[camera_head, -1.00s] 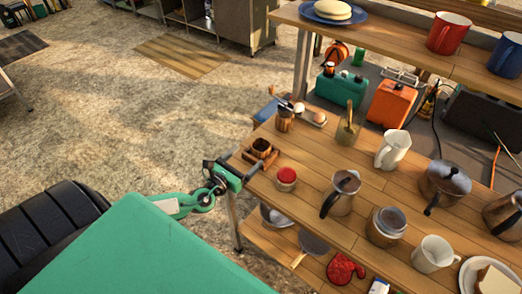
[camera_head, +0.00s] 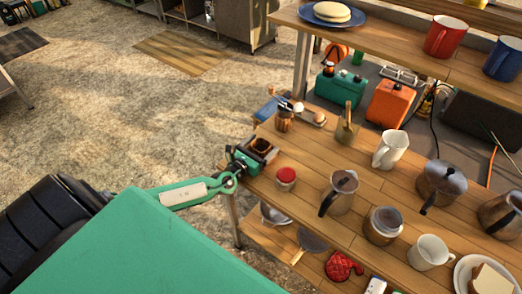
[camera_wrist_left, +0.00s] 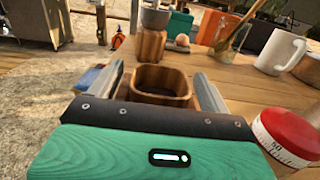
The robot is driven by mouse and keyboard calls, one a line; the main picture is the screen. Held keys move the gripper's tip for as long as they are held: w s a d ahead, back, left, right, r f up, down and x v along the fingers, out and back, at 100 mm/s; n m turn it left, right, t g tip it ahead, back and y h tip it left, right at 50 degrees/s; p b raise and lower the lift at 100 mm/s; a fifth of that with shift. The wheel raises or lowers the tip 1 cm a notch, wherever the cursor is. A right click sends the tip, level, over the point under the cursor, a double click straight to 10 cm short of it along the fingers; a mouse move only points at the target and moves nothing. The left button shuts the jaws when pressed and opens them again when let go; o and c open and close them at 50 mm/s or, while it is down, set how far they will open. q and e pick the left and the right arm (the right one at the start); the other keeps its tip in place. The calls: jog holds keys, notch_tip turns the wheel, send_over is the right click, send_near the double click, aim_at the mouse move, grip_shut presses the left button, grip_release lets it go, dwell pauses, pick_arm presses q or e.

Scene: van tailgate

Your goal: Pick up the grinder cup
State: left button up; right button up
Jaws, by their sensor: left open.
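The grinder cup is a small square wooden cup with a dark inside (camera_head: 261,146) near the table's left end. In the left wrist view it (camera_wrist_left: 162,86) stands upright between the two fingers, with its lower part hidden by the gripper body. My left gripper (camera_head: 266,142) reaches in from the left at table height; in the left wrist view it (camera_wrist_left: 158,75) is open, with a finger on each side of the cup. I cannot tell whether either finger touches it. My right gripper is not in view.
The round wooden grinder body (camera_head: 285,119) stands just behind the cup. A red-topped timer (camera_head: 287,176) is close on the right, also large in the left wrist view (camera_wrist_left: 284,140). Pots, a white jug (camera_head: 390,150) and a jar (camera_head: 384,225) stand farther right.

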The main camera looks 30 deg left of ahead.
pick_arm(q)
jog(key=c, duration=1.1)
jog(key=shift+r, duration=0.1)
